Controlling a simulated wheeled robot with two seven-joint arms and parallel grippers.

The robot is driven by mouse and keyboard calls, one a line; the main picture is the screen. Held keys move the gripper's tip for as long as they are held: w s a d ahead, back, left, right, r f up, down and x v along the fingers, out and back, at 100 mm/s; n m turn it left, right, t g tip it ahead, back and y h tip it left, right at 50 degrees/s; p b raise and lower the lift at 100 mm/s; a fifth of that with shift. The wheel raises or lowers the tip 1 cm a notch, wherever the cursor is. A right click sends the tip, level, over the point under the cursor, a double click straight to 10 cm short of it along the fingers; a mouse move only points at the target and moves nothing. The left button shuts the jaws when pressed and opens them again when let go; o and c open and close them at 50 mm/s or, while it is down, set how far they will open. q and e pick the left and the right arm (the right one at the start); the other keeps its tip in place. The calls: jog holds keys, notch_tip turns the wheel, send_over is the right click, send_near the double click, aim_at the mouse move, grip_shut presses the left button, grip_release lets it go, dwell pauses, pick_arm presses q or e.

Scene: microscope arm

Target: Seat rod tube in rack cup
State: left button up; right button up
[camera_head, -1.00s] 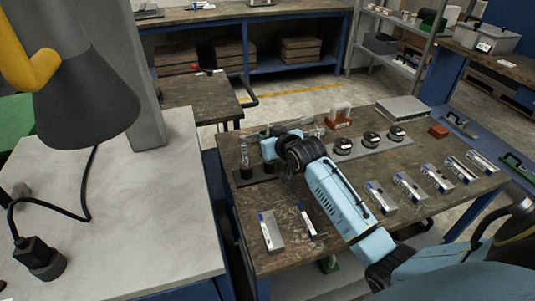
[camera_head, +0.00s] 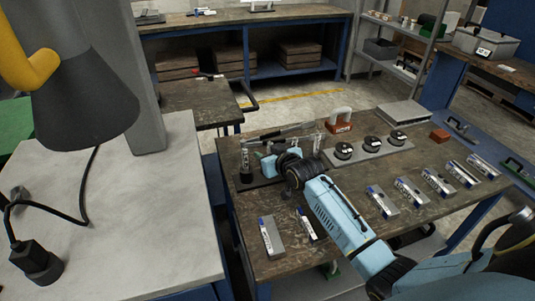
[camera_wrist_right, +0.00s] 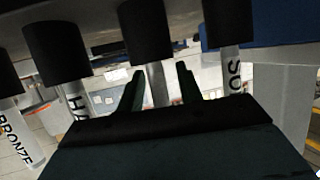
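A dark rack (camera_head: 262,182) with black cups stands at the back left of the right-hand bench. A clear tube (camera_head: 246,158) stands upright in its left cup, and another tube (camera_head: 318,143) shows at its right end. My right gripper (camera_head: 270,163) is at the rack, its fingertips partly hidden by the wrist. The right wrist view is upside down: a slim metallic rod tube (camera_wrist_right: 156,82) runs into a black cup (camera_wrist_right: 146,30) between the open fingers (camera_wrist_right: 160,80), with gaps on both sides. Neighbouring labelled tubes, including "BRONZE" (camera_wrist_right: 15,135), stand in cups beside it. My left gripper is out of view.
A plate with black round pieces (camera_head: 371,146) lies right of the rack. Several labelled blocks (camera_head: 383,202) lie along the bench front and right. A red-based item with a white handle (camera_head: 340,120) stands behind. A lamp (camera_head: 85,95) hangs over the left table.

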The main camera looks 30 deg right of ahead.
jog(key=shift+s+r, duration=0.2)
jog(key=shift+r, duration=0.05)
jog(key=p+v, duration=0.2)
jog(key=v, duration=0.9)
jog(key=shift+s, duration=0.25)
jog(key=shift+r, duration=0.15)
